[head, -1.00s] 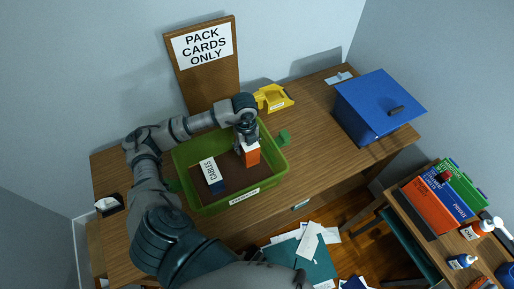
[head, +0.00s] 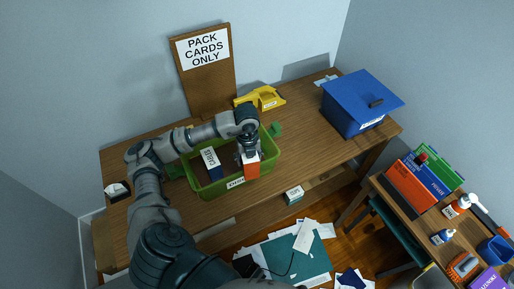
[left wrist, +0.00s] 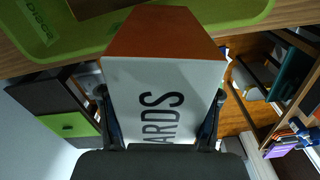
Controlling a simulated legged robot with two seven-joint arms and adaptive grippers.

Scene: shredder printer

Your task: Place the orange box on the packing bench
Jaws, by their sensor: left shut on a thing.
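The orange box (head: 251,170) has a white top and hangs from my left gripper (head: 248,155), by the front right rim of the green tray. In the left wrist view the box (left wrist: 160,35) fills the middle, and its white face (left wrist: 150,80) reads "ARDS", the rest hidden. My left gripper (left wrist: 160,112) has a finger on each side of it. I cannot tell whether the box touches the rim. The wooden bench (head: 305,140) carries the green tray (head: 215,190). My right gripper is in neither view.
A box marked "CABLES" (head: 210,158) stands in the tray. A board reading "PACK CARDS ONLY" (head: 205,80), a yellow bin (head: 262,97) and a blue lidded box (head: 355,110) are on the bench. Bare wood lies between tray and blue box. Papers (head: 290,255) litter the floor.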

